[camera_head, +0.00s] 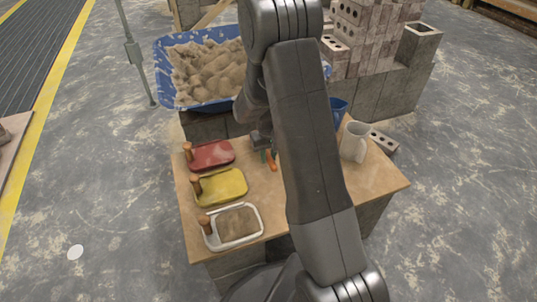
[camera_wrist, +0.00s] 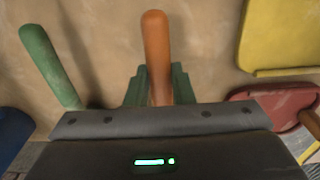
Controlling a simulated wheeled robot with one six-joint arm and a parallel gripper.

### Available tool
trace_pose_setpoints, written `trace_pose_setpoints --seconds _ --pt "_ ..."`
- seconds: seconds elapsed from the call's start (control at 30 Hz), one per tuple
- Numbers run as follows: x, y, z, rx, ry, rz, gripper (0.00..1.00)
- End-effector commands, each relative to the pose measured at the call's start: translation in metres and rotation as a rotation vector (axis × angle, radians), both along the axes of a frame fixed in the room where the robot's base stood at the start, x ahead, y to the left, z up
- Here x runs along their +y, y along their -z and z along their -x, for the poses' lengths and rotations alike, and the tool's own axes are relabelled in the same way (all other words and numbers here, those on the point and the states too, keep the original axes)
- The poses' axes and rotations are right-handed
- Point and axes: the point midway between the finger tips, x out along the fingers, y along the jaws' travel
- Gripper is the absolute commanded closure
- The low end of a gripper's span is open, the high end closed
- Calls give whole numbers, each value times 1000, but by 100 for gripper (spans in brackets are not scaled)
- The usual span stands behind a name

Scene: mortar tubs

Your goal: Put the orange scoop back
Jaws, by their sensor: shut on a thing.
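The orange scoop shows only as a rounded orange handle (camera_wrist: 155,50) in the wrist view, and as a small orange piece (camera_head: 272,162) beside my arm in the head view. My gripper (camera_wrist: 158,88) is shut on this handle, with a green finger on either side. The scoop's head is hidden behind the gripper body. The handle is over the wooden table (camera_head: 300,215); I cannot tell whether it touches the top. A green handle (camera_wrist: 47,62) lies left of the gripper in the wrist view, apart from it.
Red (camera_head: 211,155), yellow (camera_head: 222,187) and white-rimmed (camera_head: 237,225) flat pieces with wooden handles line the table's left side. A blue tub of sand (camera_head: 170,97) stands behind. The table's front right is clear.

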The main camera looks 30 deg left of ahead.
Motion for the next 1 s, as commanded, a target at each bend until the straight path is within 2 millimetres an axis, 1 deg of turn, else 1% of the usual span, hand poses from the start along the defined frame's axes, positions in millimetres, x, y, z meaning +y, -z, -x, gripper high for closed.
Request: trace_pose_setpoints --seconds 0.37,0.77,0.8,0.87,0.9,0.93,1.0 --pt "0 0 0 -1 0 -1 100" --pt "0 8 0 0 0 0 100" --pt "0 8 0 -1 0 -1 77" --pt "0 7 0 -1 0 -1 65" --pt "0 7 0 -1 0 -1 57" --pt "0 7 0 -1 0 -1 53" --pt "0 7 0 -1 0 -1 53"
